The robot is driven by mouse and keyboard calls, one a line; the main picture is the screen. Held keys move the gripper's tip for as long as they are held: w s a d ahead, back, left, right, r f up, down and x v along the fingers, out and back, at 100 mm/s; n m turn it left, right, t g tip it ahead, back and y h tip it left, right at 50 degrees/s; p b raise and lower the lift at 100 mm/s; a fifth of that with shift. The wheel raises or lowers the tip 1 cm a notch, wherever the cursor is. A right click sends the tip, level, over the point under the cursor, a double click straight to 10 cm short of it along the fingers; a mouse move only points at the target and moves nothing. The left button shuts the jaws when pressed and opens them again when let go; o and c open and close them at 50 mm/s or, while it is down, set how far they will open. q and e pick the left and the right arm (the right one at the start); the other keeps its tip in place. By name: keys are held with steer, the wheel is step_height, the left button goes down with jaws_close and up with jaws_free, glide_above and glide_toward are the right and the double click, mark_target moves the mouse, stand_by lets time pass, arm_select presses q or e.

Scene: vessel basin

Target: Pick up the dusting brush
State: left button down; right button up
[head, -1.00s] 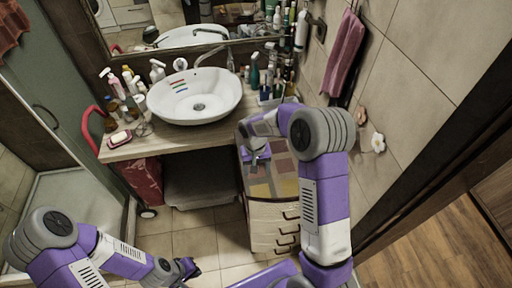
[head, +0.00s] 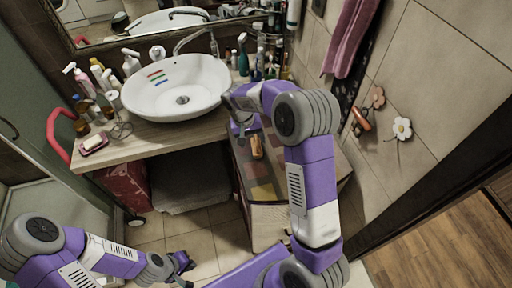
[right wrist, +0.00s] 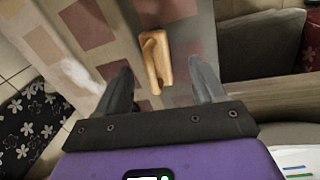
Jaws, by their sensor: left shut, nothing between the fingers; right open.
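A light wooden dusting brush (head: 257,147) lies on the checkered top of the drawer cabinet (head: 262,192). In the right wrist view the brush (right wrist: 157,62) sits between and just beyond the fingertips of my right gripper (right wrist: 160,80), apart from both fingers. My right gripper (head: 243,126) is open and empty above the cabinet, beside the brush in the head view. My left gripper (head: 182,264) is shut and empty, low over the floor at the lower left.
A white basin (head: 175,90) stands on the wooden counter (head: 150,141), with bottles (head: 258,65) crowded at its right and more at its left. The tiled wall with flower hooks (head: 402,128) bounds the cabinet's right side.

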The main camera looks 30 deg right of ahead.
steer(key=f, duration=0.1)
steer(key=d+f, duration=0.1)
steer(key=f, duration=0.2)
steer(key=shift+d+f, duration=0.3)
steer(key=shift+f, duration=0.1)
steer(key=shift+s, duration=0.1)
steer(key=c, duration=1.1)
